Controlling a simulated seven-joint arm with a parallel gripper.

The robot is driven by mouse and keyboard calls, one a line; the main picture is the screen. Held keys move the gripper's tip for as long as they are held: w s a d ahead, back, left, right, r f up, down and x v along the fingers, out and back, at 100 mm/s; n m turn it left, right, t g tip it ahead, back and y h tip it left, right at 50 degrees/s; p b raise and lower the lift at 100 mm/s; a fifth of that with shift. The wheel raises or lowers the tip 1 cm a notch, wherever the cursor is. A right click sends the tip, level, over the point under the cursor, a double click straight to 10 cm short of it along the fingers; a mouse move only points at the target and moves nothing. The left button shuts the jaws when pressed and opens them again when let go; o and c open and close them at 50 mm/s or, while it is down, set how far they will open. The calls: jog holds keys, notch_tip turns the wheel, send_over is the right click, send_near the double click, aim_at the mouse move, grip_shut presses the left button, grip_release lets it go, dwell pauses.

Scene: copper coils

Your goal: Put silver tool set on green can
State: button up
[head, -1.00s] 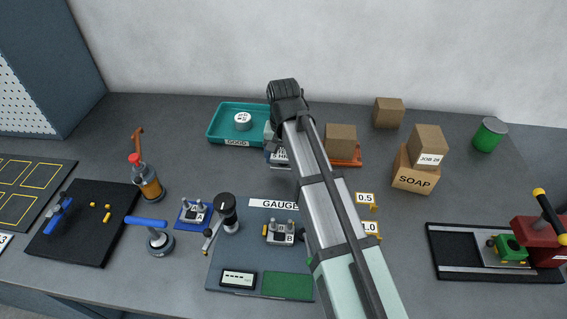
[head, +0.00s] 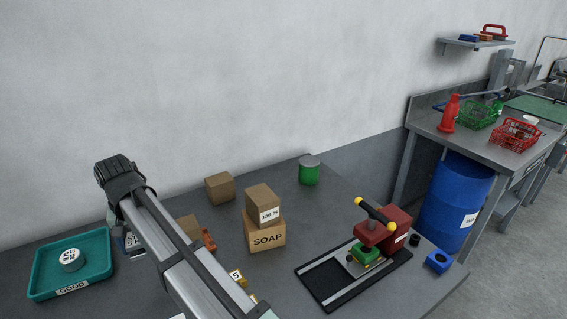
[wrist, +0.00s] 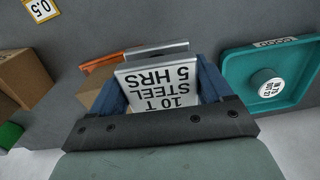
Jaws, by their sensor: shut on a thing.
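My gripper (wrist: 163,92) has its blue fingers on both sides of a silver block, the silver tool set (wrist: 158,82), labelled "10 T STEEL 5 HRS". It is shut on it. In the head view my arm hides most of the set, and only a bit of its labelled side (head: 133,241) shows right of the teal tray. The green can (head: 309,174) stands upright at the back of the bench, right of the boxes, with a grey top. A green corner at the wrist view's left edge (wrist: 9,135) may be the can. The gripper is well left of the can.
A teal "GOOD" tray (head: 101,273) is beside the gripper. An orange piece (wrist: 105,58) and another silver edge lie close behind the set. Cardboard boxes, including a stacked pair (head: 267,238), stand between arm and can. A red press (head: 384,229) is at the right.

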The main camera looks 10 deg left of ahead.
jog(key=w+d+r+m, duration=0.2)
jog(key=w+d, duration=0.1)
jog(key=w, duration=1.3)
notch_tip(320, 180, up, 6)
jog(key=r+m, duration=0.1)
jog(key=m, duration=0.5)
send_over(309, 160)
jog(key=shift+d+f, duration=0.1)
jog(key=shift+f, duration=4.95)
jog(key=shift+f, duration=0.15)
jog(key=o, duration=1.3)
jog(key=shift+o, duration=0.2)
